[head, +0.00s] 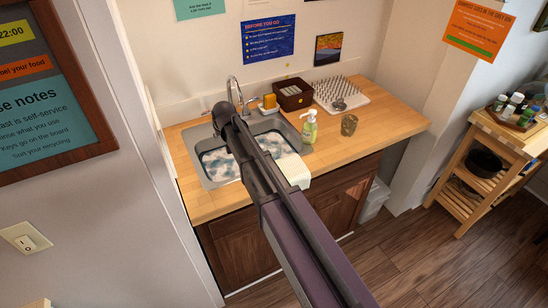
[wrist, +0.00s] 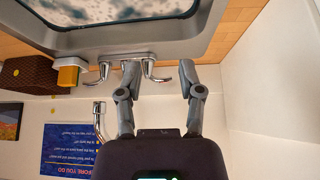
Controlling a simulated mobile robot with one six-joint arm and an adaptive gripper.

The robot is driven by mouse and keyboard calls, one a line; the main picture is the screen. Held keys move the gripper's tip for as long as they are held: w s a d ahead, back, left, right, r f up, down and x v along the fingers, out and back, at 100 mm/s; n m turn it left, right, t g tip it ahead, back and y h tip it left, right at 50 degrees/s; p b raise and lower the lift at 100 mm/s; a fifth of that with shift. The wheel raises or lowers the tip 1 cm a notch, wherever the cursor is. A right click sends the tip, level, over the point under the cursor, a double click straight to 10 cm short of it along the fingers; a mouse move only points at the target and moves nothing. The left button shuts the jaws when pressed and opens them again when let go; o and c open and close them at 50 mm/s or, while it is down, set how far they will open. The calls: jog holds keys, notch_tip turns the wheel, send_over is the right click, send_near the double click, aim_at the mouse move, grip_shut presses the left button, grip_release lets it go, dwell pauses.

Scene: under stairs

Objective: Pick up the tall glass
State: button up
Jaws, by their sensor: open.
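The only glass I can make out is a brownish, see-through tumbler (head: 349,125) on the wooden counter (head: 385,118) in the head view, right of the sink. It stands upright and looks fairly short from this angle. It does not show in the wrist view. My gripper (wrist: 159,75) is open and empty in the wrist view, its two fingers apart near the tap. In the head view my arm reaches over the sink and hides most of the gripper. The gripper is well to the left of the glass.
The sink (head: 212,181) holds cloudy water. The tap (head: 234,90) rises behind it. A green soap bottle (head: 309,128) stands between sink and glass. A brown box (head: 293,95), a yellow sponge (head: 269,102) and a white drying rack (head: 352,97) are behind. The counter's right end is clear.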

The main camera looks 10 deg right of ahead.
jog(key=shift+o, duration=0.2)
jog(key=s+d+f+m+g+b, duration=0.1)
jog(key=s+d+f+g+b, duration=0.1)
jog(key=s+d, duration=0.9)
jog(key=s+d+f+m+g+h+b, duration=0.1)
jog(key=s+d+f+m+g, duration=0.1)
jog(key=s+d, duration=0.9)
jog(key=s+f+g, duration=0.1)
jog(key=s+f, duration=0.1)
jog(key=s, duration=0.5)
jog(key=shift+s+d+g+h+b, duration=0.25)
jog(key=shift+g+h+b, duration=0.05)
jog(key=shift+g+b, duration=0.1)
jog(key=shift+f, duration=0.1)
